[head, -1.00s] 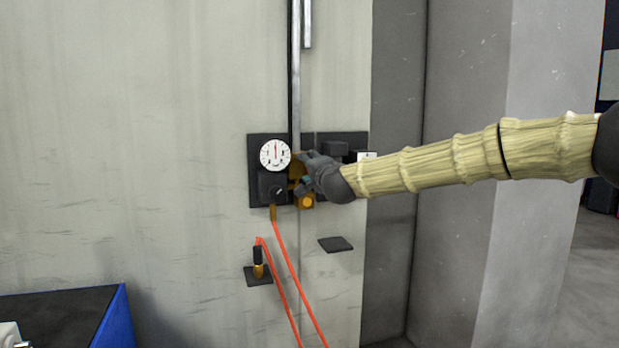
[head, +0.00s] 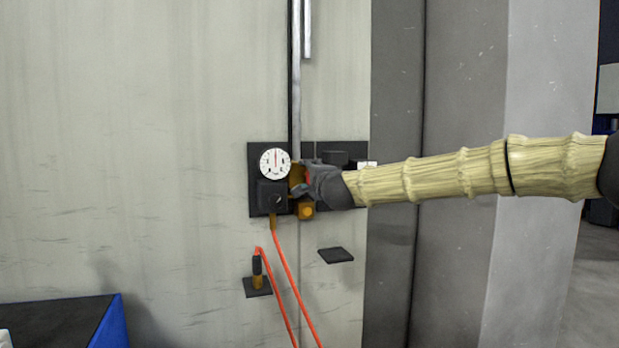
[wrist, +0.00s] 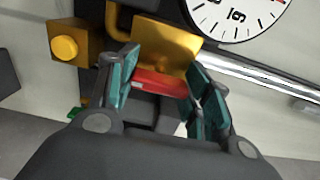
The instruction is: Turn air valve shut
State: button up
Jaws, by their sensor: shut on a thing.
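The red valve handle (wrist: 160,82) sits between my gripper's two teal-padded fingers in the wrist view, in front of a brass-coloured body (wrist: 160,40). My gripper (wrist: 160,72) is shut on it. In the head view my gripper (head: 303,180) is at the wall panel, just right of the gauge, and a small bit of the red handle (head: 307,179) shows there. The fingers hide most of the handle and valve body in that view. The white dial gauge (head: 275,163) has a red needle pointing up.
A black knob block (head: 271,196) sits below the gauge, with an orange hose (head: 283,265) running down from it. A yellow button box (head: 306,211) is just below my gripper. A vertical metal pipe (head: 296,80) rises above. A small dark shelf (head: 336,255) sticks out lower right.

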jog(key=o, duration=0.7)
jog(key=shift+d, duration=0.1)
jog(key=shift+o, duration=0.2)
jog(key=shift+s, duration=0.1)
jog(key=v, duration=1.1)
jog(key=shift+s+d, duration=0.2)
jog(key=shift+s, duration=0.1)
